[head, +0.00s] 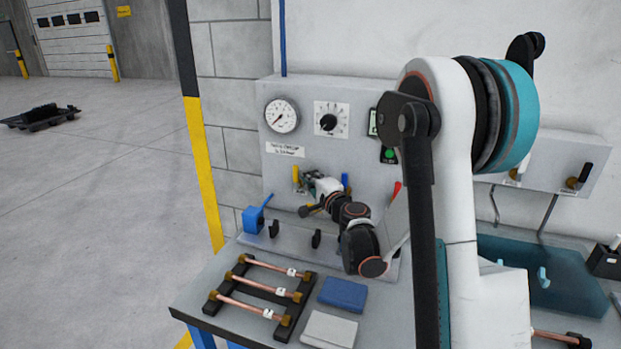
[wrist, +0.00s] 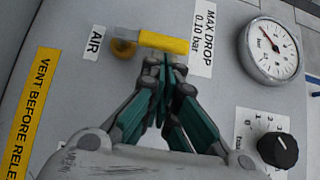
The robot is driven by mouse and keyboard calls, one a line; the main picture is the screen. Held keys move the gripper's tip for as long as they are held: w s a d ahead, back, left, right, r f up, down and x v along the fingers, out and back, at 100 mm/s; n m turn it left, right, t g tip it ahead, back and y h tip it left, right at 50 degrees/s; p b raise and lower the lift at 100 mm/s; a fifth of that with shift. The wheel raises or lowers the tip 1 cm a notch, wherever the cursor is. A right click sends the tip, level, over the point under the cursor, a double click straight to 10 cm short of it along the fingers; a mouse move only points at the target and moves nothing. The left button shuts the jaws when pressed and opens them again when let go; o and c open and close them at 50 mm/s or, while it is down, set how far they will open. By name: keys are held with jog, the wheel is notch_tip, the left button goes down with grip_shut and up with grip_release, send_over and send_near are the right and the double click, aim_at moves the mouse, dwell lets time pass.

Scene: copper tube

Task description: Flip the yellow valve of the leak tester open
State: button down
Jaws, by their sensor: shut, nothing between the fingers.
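The yellow valve (head: 295,173) is on the leak tester's grey panel (head: 351,160), its handle standing upright in the head view. In the wrist view the valve handle (wrist: 163,41) runs from its brass pivot at left toward the right, next to the AIR label (wrist: 93,42). My gripper (head: 308,178) is just right of the handle in the head view. In the wrist view its fingertips (wrist: 165,62) are together, just below the handle's middle, with nothing between them. I cannot tell whether they touch the handle.
A round gauge (head: 282,116) and a black dial (head: 327,122) sit above the valve. A blue handle (head: 345,180) and a red handle (head: 397,190) are to the right. A blue clamp (head: 256,215) stands below left. Copper tubes (head: 252,306) lie on a rack in front.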

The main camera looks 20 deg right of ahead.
aim_at(298, 168)
jog(key=shift+w+a+r+n+g+p, duration=0.3)
jog(key=shift+n+g+p, duration=0.2)
jog(key=shift+p, duration=0.2)
jog(key=n+g+p, duration=0.1)
jog(key=w+a+r+n+g+p, duration=0.1)
jog(key=p, duration=0.1)
jog(key=g+h+p, duration=0.1)
jog(key=shift+w+a+r+n, duration=0.3)
jog(key=shift+w+a+n, duration=0.1)
jog(key=w+a+f+n+g+h+p, duration=0.2)
jog(key=w+a+n+g+h+p, duration=0.1)
jog(key=g, duration=0.4)
jog(key=shift+w+a+f+n+h, duration=0.2)
jog(key=shift+w+a+n+h, duration=0.6)
jog(key=shift+n+h, duration=0.1)
dwell(0.3)
jog(key=shift+p, duration=0.3)
